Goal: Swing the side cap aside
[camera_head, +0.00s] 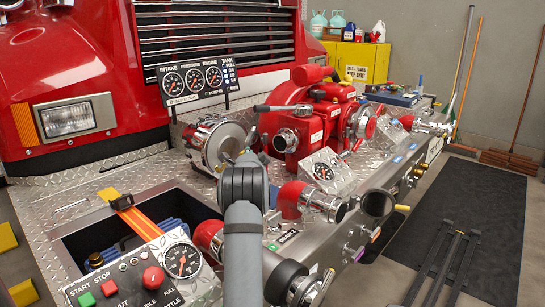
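My gripper (247,150) is at the end of my grey arm, seen from behind, in front of the red pump (318,112). Its fingers are hidden or too small to tell open from shut. A chrome cap-like end (285,140) sits on the pump's left side, just right of my gripper; I cannot tell whether they touch. A red elbow outlet (292,200) with a chrome end (328,206) points right on the bumper. A dark round cap (378,203) with a metal rim stands just right of it. I cannot tell which one is the side cap.
A large chrome fitting (215,143) is left of my gripper. A gauge panel (192,82) stands behind. A control box (140,280) with buttons and an open hose well (75,240) are at front left.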

